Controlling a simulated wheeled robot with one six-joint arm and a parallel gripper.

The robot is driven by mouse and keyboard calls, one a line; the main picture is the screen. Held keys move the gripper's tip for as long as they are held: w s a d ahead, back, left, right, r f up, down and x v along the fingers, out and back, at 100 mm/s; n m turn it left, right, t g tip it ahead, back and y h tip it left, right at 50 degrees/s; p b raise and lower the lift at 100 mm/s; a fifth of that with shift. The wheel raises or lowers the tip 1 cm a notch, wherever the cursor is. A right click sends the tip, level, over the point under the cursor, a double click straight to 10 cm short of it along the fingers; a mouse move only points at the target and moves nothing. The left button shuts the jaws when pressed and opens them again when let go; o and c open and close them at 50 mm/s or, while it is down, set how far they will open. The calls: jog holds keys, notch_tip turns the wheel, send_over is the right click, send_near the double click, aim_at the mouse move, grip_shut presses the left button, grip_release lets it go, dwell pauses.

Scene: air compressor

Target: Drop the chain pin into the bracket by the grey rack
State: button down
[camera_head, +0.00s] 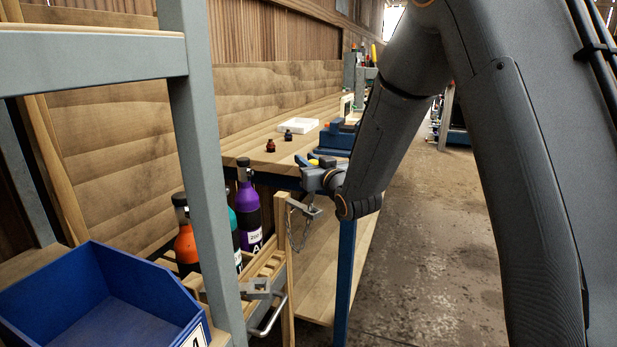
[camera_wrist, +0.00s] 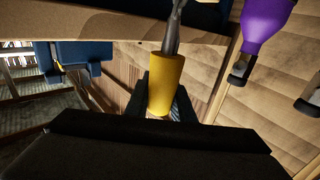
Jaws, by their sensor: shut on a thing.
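My gripper (camera_head: 318,176) is shut on the chain pin, above and right of the wooden post by the bench end. In the wrist view the chain pin (camera_wrist: 166,82) shows a yellow grip between the dark fingers and a grey metal shaft pointing away. A chain (camera_head: 296,238) hangs in a loop below my gripper. One grey bracket (camera_head: 305,208) is on the wooden post, just below my gripper. Another grey bracket (camera_head: 258,288) sits lower left, close to the grey rack (camera_head: 203,170). My gripper is apart from that bracket. The pin's tip is hidden in the head view.
Gas bottles, one purple (camera_head: 249,212) and one orange (camera_head: 187,246), stand behind the grey rack. A blue bin (camera_head: 95,290) is at lower left. A metal handle (camera_head: 270,318) sticks out below the lower bracket. The workbench (camera_head: 255,150) holds small items. Floor to the right is clear.

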jog(key=shift+r, duration=0.75)
jog(key=shift+f, duration=0.1)
jog(key=shift+f+b, duration=0.3)
jog(key=shift+f, duration=0.05)
jog(key=shift+w+f+b, duration=0.1)
jog(key=shift+f+b, duration=1.65)
jog(key=shift+f, duration=0.95)
jog(key=shift+f, duration=0.35)
jog(key=shift+f+b, duration=1.1)
jog(key=shift+f, duration=0.3)
dwell(0.4)
jog(key=c, duration=1.5)
grip_release()
